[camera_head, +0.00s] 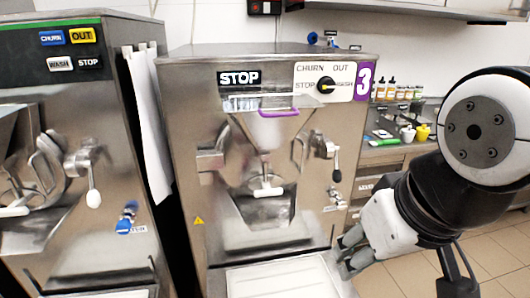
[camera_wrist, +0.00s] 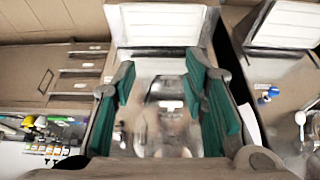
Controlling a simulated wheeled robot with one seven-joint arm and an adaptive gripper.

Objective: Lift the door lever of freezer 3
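Freezer 3 (camera_head: 190,130) is the steel machine in the middle of the head view, with a purple "3" label. That view appears upside down and shows the freezer front between the fingers; I cannot clearly make out the lever there.
Another freezer (camera_head: 100,130) stands close on the left, with its own lever (camera_head: 92,185). A white tray (camera_head: 280,280) juts out below freezer 3's door. A counter (camera_head: 390,152) with bottles is behind on the right. Tiled floor (camera_head: 495,255) is open at the lower right.

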